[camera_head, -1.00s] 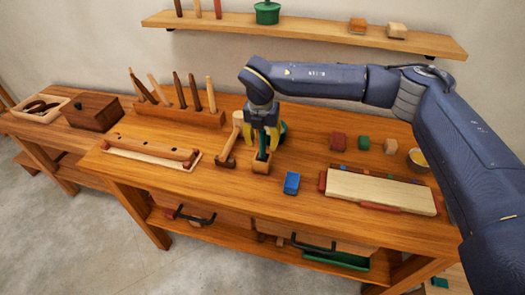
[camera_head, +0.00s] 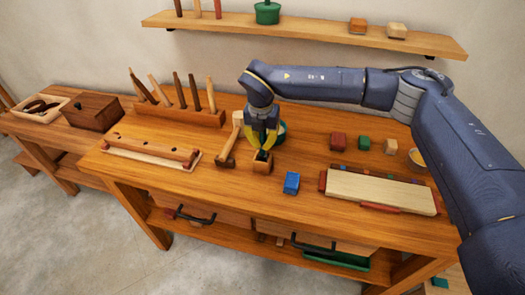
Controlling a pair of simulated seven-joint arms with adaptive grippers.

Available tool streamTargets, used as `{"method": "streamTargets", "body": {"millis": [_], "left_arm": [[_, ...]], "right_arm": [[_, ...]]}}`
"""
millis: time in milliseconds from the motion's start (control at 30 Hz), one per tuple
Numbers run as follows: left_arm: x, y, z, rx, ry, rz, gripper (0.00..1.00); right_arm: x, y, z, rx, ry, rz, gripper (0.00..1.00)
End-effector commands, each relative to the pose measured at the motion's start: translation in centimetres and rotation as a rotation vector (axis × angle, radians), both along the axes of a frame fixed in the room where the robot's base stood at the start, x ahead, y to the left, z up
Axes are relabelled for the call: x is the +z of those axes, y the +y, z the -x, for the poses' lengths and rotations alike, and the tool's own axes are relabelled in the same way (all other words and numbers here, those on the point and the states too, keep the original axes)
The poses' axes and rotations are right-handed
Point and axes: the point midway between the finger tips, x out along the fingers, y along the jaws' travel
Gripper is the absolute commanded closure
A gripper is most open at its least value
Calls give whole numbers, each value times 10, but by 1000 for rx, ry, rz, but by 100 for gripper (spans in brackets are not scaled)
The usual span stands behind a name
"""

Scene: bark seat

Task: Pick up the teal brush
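The teal brush (camera_head: 262,156) stands upright in a small wooden holder (camera_head: 262,168) near the middle of the workbench; only a small dark teal part shows. My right gripper (camera_head: 263,146) points down just above the holder, with its yellow fingers drawn together around the brush's upper part. It looks shut on the brush, and the fingers hide much of it. The brush is still in the holder. My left gripper is not in view.
A wooden mallet (camera_head: 228,150) stands close left of the holder, and a teal round thing (camera_head: 281,130) is partly hidden behind the gripper. A tool rack (camera_head: 180,115) stands behind left.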

Motion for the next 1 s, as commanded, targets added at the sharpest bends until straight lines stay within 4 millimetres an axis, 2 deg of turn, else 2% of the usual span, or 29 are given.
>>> {"method": "streamTargets", "body": {"millis": [367, 567, 767, 1000], "left_arm": [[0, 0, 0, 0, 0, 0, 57], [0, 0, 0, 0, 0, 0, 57], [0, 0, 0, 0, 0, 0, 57], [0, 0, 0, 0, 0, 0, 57]], "right_arm": [[2, 0, 0, 0, -1, 0, 100], [14, 0, -1, -1, -3, 0, 100], [41, 0, -1, 0, -4, -1, 100], [85, 0, -1, -1, -4, -1, 100]]}}
